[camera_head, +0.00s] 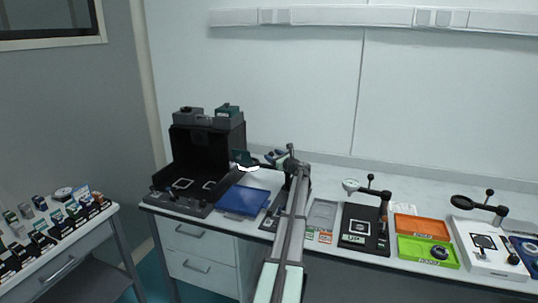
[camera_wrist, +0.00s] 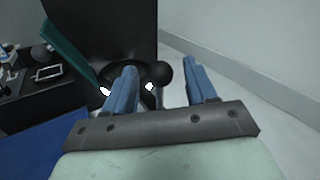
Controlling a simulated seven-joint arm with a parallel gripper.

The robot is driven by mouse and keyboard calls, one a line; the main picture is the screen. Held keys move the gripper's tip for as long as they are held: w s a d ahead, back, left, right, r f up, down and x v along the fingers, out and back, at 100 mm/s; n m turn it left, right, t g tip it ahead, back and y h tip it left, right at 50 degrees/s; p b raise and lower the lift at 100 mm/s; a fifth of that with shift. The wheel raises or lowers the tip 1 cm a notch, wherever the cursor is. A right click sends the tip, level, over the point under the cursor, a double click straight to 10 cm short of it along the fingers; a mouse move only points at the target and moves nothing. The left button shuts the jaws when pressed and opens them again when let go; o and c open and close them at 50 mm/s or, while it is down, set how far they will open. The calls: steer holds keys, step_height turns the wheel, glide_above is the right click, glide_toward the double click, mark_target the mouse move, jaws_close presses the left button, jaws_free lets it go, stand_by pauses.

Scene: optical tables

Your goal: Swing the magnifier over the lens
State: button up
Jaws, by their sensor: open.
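My gripper (camera_wrist: 159,70) is open, with its two blue fingers apart. A dark round knob (camera_wrist: 162,73) shows between the fingertips in the wrist view; I cannot tell whether they touch it. In the head view my gripper (camera_head: 272,157) is beside the black box, and my arm hides most of the stand there. A magnifier with a pale head (camera_head: 350,185) stands over a black base (camera_head: 354,240). Another magnifier with a dark head (camera_head: 462,202) reaches left over a white base (camera_head: 477,262). The lens under my gripper cannot be made out.
A black open box (camera_head: 207,150) stands left of my gripper, with a blue tray (camera_head: 243,200) in front. A green plate (camera_wrist: 68,47) is close left in the wrist view. Orange (camera_head: 421,228) and green (camera_head: 412,247) trays lie at right. A side table holds several small parts.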

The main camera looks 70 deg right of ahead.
steer(key=shift+x, duration=1.9)
steer(key=shift+c, duration=0.5)
jaws_close()
